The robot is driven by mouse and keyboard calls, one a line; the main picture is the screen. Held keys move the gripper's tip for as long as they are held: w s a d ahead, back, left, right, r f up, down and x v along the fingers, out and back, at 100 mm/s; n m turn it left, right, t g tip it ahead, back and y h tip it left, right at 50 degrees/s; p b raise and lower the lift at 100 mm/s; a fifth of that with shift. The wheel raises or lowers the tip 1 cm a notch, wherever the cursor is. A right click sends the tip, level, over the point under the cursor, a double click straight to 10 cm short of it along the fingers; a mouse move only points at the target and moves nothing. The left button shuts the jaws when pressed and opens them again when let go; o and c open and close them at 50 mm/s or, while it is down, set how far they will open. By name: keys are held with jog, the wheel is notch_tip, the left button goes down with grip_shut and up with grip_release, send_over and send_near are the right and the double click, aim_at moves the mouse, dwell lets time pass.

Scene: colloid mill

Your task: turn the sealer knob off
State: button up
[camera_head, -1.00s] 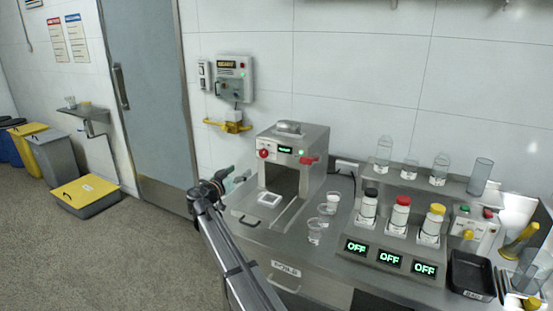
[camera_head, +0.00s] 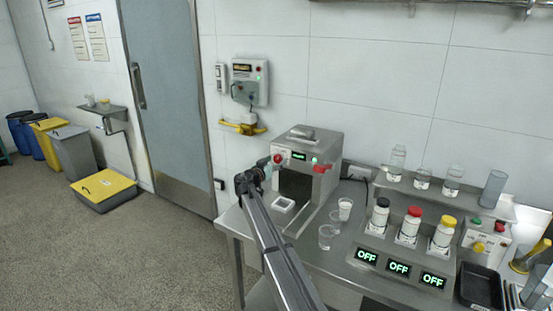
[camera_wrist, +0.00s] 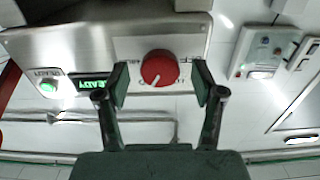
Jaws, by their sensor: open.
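The sealer is a steel box machine (camera_head: 325,152) on the bench. Its red round knob (camera_head: 277,159) is on the left of the front panel, beside a lit green display (camera_head: 298,156). My gripper (camera_wrist: 160,84) is open, with one finger on each side of the knob. There are visible gaps to both fingers, and I cannot tell the depth left. In the head view my gripper (camera_head: 266,170) is partly hidden by my arm, just left of the panel.
A red part (camera_head: 321,168) sticks out at the panel's right. Several capped bottles (camera_head: 410,225) stand at right above displays reading OFF. A control box (camera_head: 249,82) hangs on the wall.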

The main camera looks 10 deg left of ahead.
jog(key=shift+w+d, duration=0.25)
jog(key=shift+w, duration=0.3)
jog(key=c, duration=1.1)
jog(key=shift+c, duration=0.2)
